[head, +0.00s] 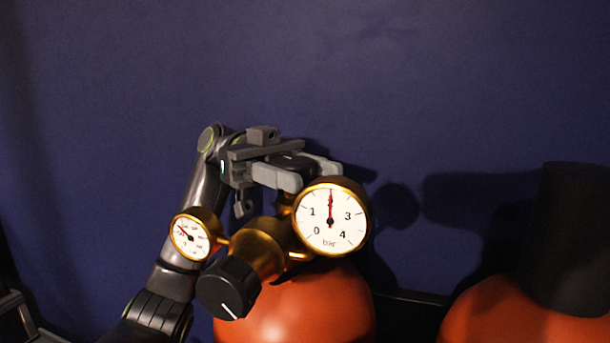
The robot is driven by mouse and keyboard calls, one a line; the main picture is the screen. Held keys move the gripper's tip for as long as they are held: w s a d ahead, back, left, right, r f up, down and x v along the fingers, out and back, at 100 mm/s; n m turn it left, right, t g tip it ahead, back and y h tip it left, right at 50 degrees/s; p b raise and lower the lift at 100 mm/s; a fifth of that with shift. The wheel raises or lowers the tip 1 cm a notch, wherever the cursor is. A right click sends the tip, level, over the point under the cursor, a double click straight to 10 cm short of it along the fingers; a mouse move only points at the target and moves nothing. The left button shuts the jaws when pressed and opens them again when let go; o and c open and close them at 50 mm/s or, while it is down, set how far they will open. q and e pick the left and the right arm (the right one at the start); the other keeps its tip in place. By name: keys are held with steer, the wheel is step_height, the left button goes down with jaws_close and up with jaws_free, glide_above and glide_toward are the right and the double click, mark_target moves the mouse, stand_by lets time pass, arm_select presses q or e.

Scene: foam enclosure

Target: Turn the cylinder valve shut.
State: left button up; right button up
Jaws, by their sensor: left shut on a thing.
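An orange-red cylinder (300,309) stands at the bottom centre with a brass regulator (259,250) in front of its top. The dark cylinder valve handwheel (292,161) shows only in part, behind and above the large gauge (331,216). My left gripper (306,172) comes from behind on the left and is shut on the handwheel, one grey finger on its near side and one on its far side. The large gauge needle points straight up, between 1 and 3. The valve stem is mostly hidden by the gauge. My right gripper is out of view.
A small gauge (190,237) sits at the regulator's left, its needle pointing up-left. A black knob (229,288) with a white line faces forward. A second orange-red cylinder (500,312) with a black cap (566,240) stands at right. A dark blue wall (400,80) is behind.

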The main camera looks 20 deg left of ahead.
mark_target(301, 163)
arm_select(q)
steer(key=shift+m+g+y, duration=0.4)
steer(key=shift+m+g, duration=0.1)
steer(key=shift+g, duration=0.2)
steer(key=shift+s, duration=0.1)
steer(key=o, duration=1)
steer(key=shift+c, duration=0.2)
step_height(301, 163, up, 8)
steer(key=shift+r+b, duration=0.25)
steer(key=shift+b, duration=0.85)
steer(key=shift+r, duration=0.75)
steer(key=shift+a, duration=0.1)
